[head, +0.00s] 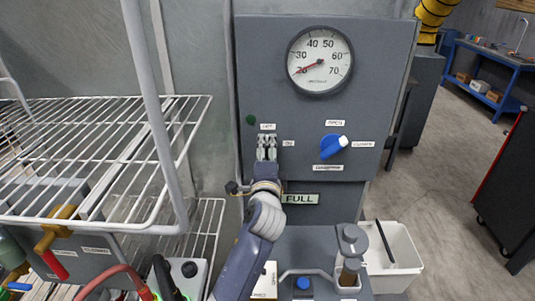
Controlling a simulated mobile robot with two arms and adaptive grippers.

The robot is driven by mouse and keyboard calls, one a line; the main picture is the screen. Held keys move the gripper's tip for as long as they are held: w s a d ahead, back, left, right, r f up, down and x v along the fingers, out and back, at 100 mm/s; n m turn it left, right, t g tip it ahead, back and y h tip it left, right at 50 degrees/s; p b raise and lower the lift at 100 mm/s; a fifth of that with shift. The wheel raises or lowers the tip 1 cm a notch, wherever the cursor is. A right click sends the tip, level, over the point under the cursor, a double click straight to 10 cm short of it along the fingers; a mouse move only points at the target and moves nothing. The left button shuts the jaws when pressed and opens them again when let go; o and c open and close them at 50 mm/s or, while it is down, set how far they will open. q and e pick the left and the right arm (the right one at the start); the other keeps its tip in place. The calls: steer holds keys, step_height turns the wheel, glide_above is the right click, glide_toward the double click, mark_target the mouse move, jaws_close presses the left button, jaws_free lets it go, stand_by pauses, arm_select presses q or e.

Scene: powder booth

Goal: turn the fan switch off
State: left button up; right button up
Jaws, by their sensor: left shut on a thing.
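A grey control panel (385,70) stands in front of me. My left gripper (266,147) is up against its lower left part, shut on what appears to be the handle of the fan switch. The fingers hide the switch, so its lever position cannot be read. A small label (268,126) that looks like "OFF" sits just above the fingertips, and an "ON" label (288,143) sits to their right. A dark green round spot (250,119) is up and left of the gripper. My right gripper is not in view.
A blue rotary knob (334,147) is right of the gripper. A gauge (320,61) is above, its needle near the low end. A FULL sign (300,198) is below. A white wire rack (90,150) stands close on the left; a white bin (402,265) is lower right.

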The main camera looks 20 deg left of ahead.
arm_select(q)
steer(key=o, duration=1.1)
steer(key=shift+c, duration=0.2)
steer(key=v, duration=1.2)
